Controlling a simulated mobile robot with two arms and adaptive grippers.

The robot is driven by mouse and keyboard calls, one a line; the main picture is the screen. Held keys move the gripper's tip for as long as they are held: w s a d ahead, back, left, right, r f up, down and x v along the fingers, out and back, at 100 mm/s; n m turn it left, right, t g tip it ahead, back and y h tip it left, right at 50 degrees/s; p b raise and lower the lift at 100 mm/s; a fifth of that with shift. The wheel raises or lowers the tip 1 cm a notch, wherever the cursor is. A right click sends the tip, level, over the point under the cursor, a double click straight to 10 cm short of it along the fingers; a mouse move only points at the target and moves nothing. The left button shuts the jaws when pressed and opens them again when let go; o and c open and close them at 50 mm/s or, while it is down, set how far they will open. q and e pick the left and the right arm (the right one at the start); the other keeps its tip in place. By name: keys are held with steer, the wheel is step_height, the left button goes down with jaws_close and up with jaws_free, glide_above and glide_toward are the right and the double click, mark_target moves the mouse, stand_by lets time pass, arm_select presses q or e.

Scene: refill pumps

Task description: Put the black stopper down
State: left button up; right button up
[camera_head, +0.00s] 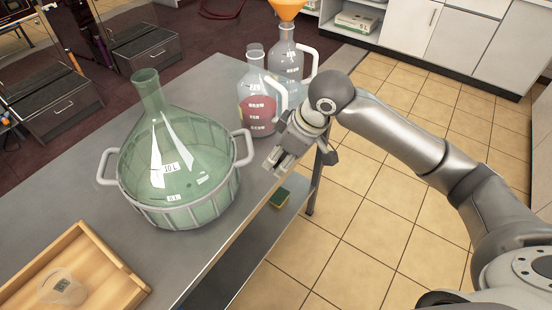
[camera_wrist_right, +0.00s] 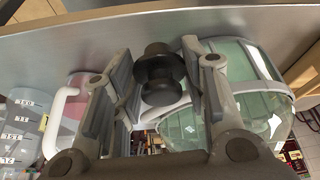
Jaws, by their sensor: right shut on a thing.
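My right gripper (camera_head: 277,160) is over the grey table's right edge, between the big green flask and the jug with red liquid. In the right wrist view the black stopper (camera_wrist_right: 160,76) is between the two fingers of this gripper (camera_wrist_right: 158,82), which is shut on it. It has a wide rim and a narrower knob. In the head view I cannot make the stopper out. My left gripper is not in view.
The green flask (camera_head: 165,165) sits in a basket with two handles on the table (camera_head: 205,85). A jug with red liquid (camera_head: 258,105) and a clear jug with an orange funnel (camera_head: 288,10) stand behind.

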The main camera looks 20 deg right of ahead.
steer(key=w+f, duration=0.2)
steer(key=w, duration=0.1)
steer(key=w+d+f, duration=0.1)
steer(key=w+f, duration=0.3)
steer(key=w, duration=0.1)
steer(key=shift+w+d+f+p, duration=0.3)
steer(key=shift+d+f+p, duration=0.05)
steer(key=shift+f+p, duration=0.05)
steer(key=shift+w+f, duration=0.5)
steer(key=shift+f, duration=0.15)
step_height(320, 180, down, 2)
steer(key=shift+d+f+p, duration=0.1)
steer(key=shift+f+p, duration=0.05)
steer(key=shift+p, duration=0.3)
steer(key=shift+f, duration=0.4)
steer(key=shift+f, duration=0.1)
steer(key=o, duration=0.7)
steer(key=shift+o, duration=0.2)
